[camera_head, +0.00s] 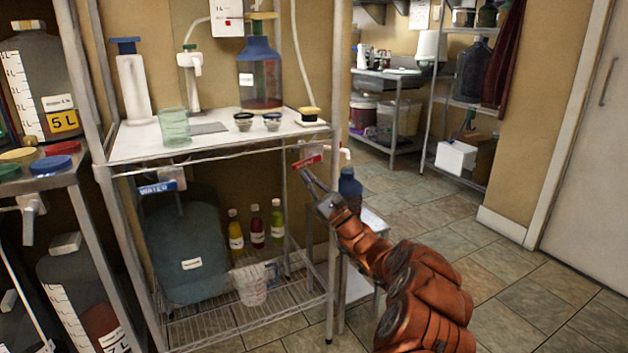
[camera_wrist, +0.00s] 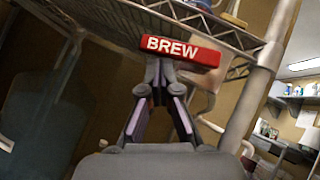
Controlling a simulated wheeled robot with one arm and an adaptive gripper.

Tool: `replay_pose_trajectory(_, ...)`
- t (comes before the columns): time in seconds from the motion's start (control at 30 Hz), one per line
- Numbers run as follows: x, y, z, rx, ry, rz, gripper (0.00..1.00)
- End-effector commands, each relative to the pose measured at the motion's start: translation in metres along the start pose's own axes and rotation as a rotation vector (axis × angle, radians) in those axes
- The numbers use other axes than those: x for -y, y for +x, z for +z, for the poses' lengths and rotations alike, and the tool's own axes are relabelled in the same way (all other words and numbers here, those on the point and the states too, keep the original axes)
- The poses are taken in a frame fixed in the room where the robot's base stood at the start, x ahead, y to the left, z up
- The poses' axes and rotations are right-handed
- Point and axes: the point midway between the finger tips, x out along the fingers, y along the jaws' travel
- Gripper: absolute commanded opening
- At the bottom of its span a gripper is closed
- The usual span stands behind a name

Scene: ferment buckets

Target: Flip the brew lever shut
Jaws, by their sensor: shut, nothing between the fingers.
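The brew lever (camera_wrist: 180,50) is a red bar with white BREW lettering. In the wrist view it lies crosswise just beyond my gripper (camera_wrist: 160,64), under the wire shelf. In the head view the red lever (camera_head: 307,162) is below the shelf's front right edge, with white fittings behind it. My gripper (camera_head: 303,170) reaches up to it from the lower right. Its fingertips are together and empty, at or very near the lever's lower edge. I cannot tell whether they touch. A blue WATER lever (camera_head: 158,187) is under the shelf's front left.
The shelf post (camera_head: 333,120) stands close right of the lever. Glass cups (camera_head: 243,121) and a blue-topped jug (camera_head: 260,70) stand on the shelf above. A dark blue bottle (camera_head: 350,186) is behind my gripper on a small stand. The floor at right is clear.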

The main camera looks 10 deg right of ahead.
Motion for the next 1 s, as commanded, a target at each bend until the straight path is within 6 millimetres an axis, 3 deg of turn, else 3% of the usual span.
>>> replay_pose_trajectory(0.33, -0.009, -0.034, -0.032, -0.004, -0.004, -0.005, 0.00)
replay_pose_trajectory(0.8, -0.020, -0.106, -0.025, -0.006, -0.001, -0.006, 0.00)
replay_pose_trajectory(1.0, -0.024, -0.125, -0.025, -0.005, -0.001, -0.006, 0.00)
